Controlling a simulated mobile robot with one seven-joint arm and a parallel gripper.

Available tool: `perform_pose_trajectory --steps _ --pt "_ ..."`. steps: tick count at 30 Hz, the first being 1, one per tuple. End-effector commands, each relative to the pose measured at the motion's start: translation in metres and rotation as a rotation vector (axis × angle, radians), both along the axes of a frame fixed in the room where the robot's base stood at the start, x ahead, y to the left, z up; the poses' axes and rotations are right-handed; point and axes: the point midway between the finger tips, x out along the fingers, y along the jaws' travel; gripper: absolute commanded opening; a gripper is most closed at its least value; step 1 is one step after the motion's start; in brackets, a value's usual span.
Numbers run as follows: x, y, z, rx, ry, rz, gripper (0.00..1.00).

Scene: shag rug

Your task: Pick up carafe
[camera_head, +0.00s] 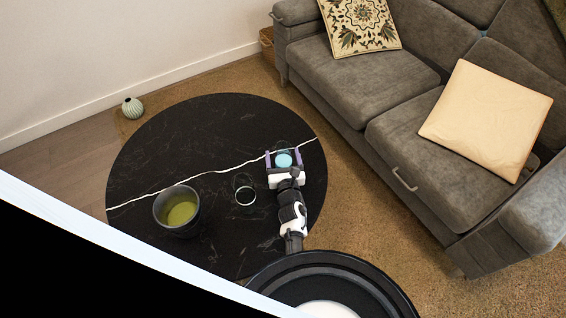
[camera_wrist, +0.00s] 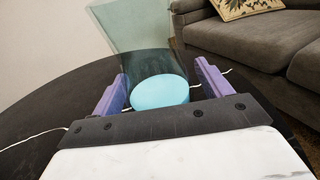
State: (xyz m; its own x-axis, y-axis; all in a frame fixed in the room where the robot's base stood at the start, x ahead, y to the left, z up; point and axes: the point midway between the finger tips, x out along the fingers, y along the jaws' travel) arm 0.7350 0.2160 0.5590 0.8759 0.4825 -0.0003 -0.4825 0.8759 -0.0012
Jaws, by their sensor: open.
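The carafe (camera_head: 284,160) looks like a see-through teal glass vessel with a pale blue round part, on the black marbled round table (camera_head: 215,130). In the wrist view the carafe (camera_wrist: 150,62) flares out toward the top, and its pale blue part (camera_wrist: 160,93) lies between the fingers. My gripper (camera_head: 283,154) is open, with one purple finger on each side of the carafe. In the wrist view my gripper (camera_wrist: 161,72) shows a gap on the right; contact on the left cannot be told.
A clear glass (camera_head: 245,196) stands on the table just left of my gripper. A dark bowl-like cup with yellow-green contents (camera_head: 180,210) is farther left. A grey sofa (camera_head: 350,82) is to the right. A small ribbed vase (camera_head: 132,108) is on the floor. The table's far left is clear.

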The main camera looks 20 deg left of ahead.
Motion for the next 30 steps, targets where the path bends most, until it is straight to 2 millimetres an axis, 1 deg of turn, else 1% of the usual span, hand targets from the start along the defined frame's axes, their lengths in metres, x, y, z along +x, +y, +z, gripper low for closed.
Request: perform_pose_trajectory --steps 3,4,18,26,29,30 --pt "0.000 0.000 0.000 0.000 0.000 0.000 0.77" --pt "0.000 0.000 0.000 0.000 0.000 0.000 0.75" --pt "0.000 0.000 0.000 0.001 0.000 0.000 0.14" --pt "0.000 0.001 0.005 0.003 -0.003 0.001 0.14" --pt "0.000 0.001 0.018 0.003 -0.005 0.003 0.14" --pt "0.000 0.001 0.025 0.002 -0.006 0.003 0.14"
